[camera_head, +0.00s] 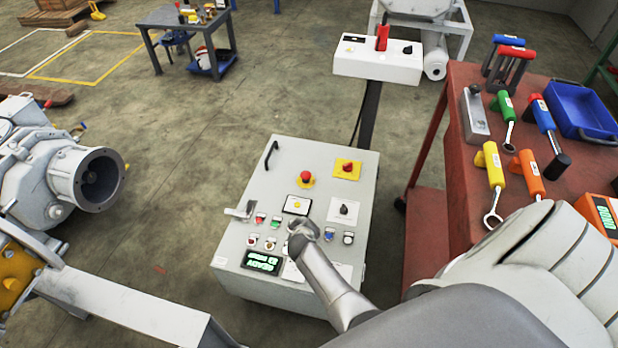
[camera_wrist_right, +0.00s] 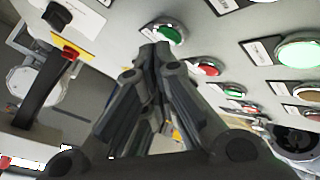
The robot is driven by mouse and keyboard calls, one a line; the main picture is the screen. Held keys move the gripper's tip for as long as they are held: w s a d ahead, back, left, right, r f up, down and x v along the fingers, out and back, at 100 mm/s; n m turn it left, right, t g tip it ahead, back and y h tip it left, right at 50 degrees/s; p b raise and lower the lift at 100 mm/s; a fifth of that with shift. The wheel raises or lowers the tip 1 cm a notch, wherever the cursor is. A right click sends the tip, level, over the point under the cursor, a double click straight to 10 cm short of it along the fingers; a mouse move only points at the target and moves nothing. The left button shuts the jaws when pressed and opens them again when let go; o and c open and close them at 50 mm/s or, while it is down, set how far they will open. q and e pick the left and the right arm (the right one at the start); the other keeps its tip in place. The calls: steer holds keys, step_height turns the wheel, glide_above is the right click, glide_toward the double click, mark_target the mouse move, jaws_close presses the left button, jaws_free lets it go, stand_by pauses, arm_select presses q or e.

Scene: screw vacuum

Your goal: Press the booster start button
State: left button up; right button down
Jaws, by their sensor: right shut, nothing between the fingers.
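The grey control cabinet (camera_head: 232,190) stands in the middle of the head view, its sloped top carrying several small red, green and other buttons. A red button (camera_head: 260,218) and a green button (camera_head: 276,221) sit left of my right gripper (camera_head: 300,231). The labels are too small to read, so I cannot tell which is the booster start button. My right gripper is shut and empty, low over the panel, hiding part of it. In the right wrist view, its fingertips (camera_wrist_right: 153,50) are close to a green button (camera_wrist_right: 169,34); contact is unclear. My left gripper is out of view.
A red emergency stop (camera_head: 306,176), a yellow-backed switch (camera_head: 348,168) and a green-lit display (camera_head: 262,262) are on the panel. A red tool table (camera_head: 455,165) is to the right. A pump (camera_head: 95,180) is to the left. Open floor lies behind the cabinet.

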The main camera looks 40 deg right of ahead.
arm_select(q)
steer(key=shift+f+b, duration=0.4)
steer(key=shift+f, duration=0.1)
arm_select(e)
steer(key=shift+f, duration=0.45)
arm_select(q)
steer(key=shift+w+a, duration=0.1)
arm_select(e)
steer(key=shift+r, duration=0.1)
steer(key=shift+r+p, duration=0.35)
steer(key=shift+p, duration=0.1)
steer(key=shift+r+p, duration=0.4)
steer(key=shift+r, duration=0.1)
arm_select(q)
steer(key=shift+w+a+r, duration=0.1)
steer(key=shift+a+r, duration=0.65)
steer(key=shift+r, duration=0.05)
